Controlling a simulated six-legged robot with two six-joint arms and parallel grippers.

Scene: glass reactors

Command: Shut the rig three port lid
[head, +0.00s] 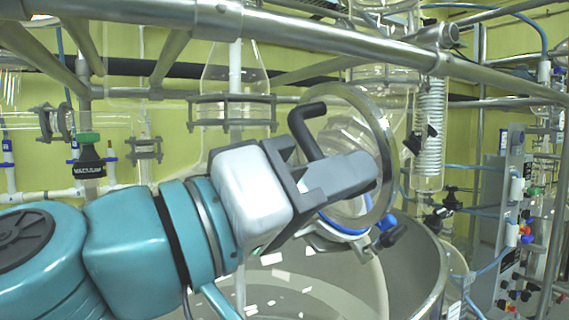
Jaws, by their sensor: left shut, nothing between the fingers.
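The port lid (381,130) is a round glass disc in a thick metal ring. It stands raised and tilted, nearly on edge, above the reactor vessel (425,265). A black bent handle (307,130) shows at its left side. My left gripper (365,174) is shut and empty, in front of the lid's lower middle. It hides part of the lid and port; I cannot tell whether it touches the lid. My right gripper is not in view.
A metal frame rail (330,42) crosses above the lid. A coiled glass condenser (430,130) stands close at the right. A grey control panel (512,215) with valves and blue tubes is farther right. A clamped glass vessel (234,85) hangs behind.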

